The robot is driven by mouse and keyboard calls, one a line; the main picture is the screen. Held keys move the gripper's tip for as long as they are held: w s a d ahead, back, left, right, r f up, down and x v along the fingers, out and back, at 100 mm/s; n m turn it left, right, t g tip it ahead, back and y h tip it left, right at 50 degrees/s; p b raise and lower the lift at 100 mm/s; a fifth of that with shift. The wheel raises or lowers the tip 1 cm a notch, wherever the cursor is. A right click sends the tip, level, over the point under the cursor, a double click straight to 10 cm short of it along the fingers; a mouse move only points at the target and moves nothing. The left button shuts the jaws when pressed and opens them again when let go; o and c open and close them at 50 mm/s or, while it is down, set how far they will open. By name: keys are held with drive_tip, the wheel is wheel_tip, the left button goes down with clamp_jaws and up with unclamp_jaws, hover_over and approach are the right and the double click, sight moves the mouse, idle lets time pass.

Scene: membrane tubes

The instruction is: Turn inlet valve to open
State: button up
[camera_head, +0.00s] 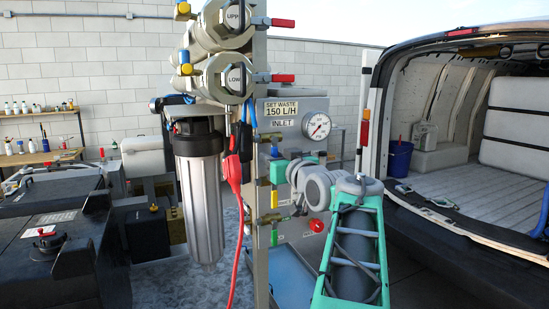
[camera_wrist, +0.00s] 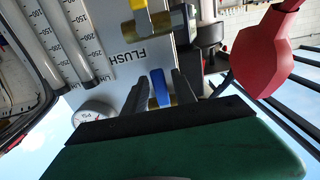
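The inlet valve's blue handle (camera_head: 275,152) shows below the INLET label (camera_head: 286,124) on the grey panel, just above my gripper (camera_head: 268,171). In the wrist view, the blue handle (camera_wrist: 158,88) stands on a brass body between the two black fingers of my gripper (camera_wrist: 160,75). The fingers are apart, one on each side of the handle, with visible gaps. My gripper is open and holds nothing. The wrist picture is roughly upside down. My green gripper body hides part of the panel in the head view.
A yellow-handled valve (camera_head: 274,199) and a green-handled one (camera_head: 274,237) sit below. A pressure gauge (camera_head: 317,126) is at the right. A red connector (camera_head: 233,170) on a red cable hangs close at the left, beside the clear filter housing (camera_head: 202,205).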

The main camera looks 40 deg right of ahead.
clamp_jaws()
idle(1.2)
